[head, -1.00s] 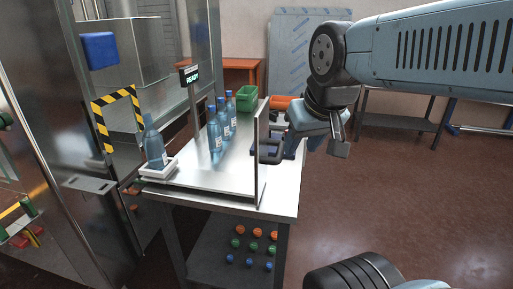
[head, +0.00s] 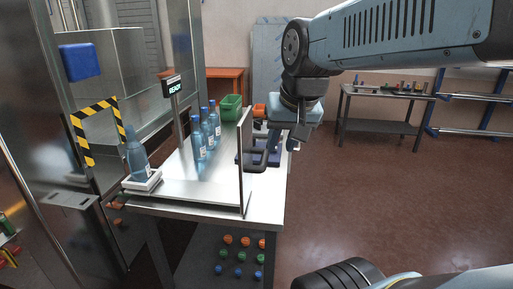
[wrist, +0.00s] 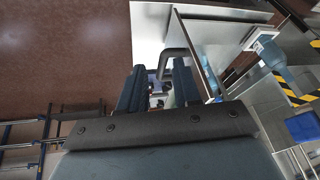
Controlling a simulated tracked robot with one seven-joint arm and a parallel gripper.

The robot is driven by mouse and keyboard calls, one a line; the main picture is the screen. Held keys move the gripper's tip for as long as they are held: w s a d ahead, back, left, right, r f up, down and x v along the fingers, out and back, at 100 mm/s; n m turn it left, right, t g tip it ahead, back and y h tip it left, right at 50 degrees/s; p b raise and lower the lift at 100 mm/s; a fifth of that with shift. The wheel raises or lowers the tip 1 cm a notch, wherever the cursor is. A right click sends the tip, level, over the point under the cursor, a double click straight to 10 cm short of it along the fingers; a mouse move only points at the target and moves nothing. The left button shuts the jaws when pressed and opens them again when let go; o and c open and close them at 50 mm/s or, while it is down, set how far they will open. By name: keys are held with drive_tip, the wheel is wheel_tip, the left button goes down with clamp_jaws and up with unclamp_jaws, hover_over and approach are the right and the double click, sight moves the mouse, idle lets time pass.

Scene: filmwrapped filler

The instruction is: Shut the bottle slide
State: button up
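The bottle slide looks like an upright thin panel (head: 246,165) with a dark edge, standing on the bench top. A dark bar handle (head: 240,160) juts from its right face; it also shows in the wrist view (wrist: 177,52). Several blue bottles (head: 199,147) stand left of the panel, one of them on a white tray (head: 141,182) at the bench's left end. My gripper (head: 279,143) is right of the panel, close to the handle. In the wrist view my gripper (wrist: 158,76) has its fingers apart and empty, with the handle just beyond the tips; contact cannot be told.
A sign reading READY (head: 173,87) stands on a post behind the bench. A green bin (head: 231,107) is at the bench's far end. A steel machine with a striped frame (head: 84,147) is at left. Open floor (head: 370,200) lies to the right.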

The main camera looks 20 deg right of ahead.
drive_tip(key=w+d+m, duration=0.2)
drive_tip(key=w+m, duration=0.1)
drive_tip(key=w+d+m+g+y, duration=0.1)
drive_tip(key=w+d+m, duration=0.1)
drive_tip(key=w+m, duration=0.1)
drive_tip(key=w+d+r+m+g, duration=0.1)
drive_tip(key=w+d+m, duration=0.1)
drive_tip(key=w+m, duration=0.2)
drive_tip(key=shift+w+d, duration=0.3)
drive_tip(key=shift+w, duration=0.1)
clamp_jaws()
drive_tip(key=w+d+f+m+g+y, duration=0.2)
drive_tip(key=w+d+f+m, duration=0.1)
drive_tip(key=w+d+m, duration=0.55)
drive_tip(key=w+a+f, duration=0.2)
drive_tip(key=a+f, duration=0.4)
drive_tip(key=f, duration=0.4)
drive_tip(key=shift+f, duration=0.2)
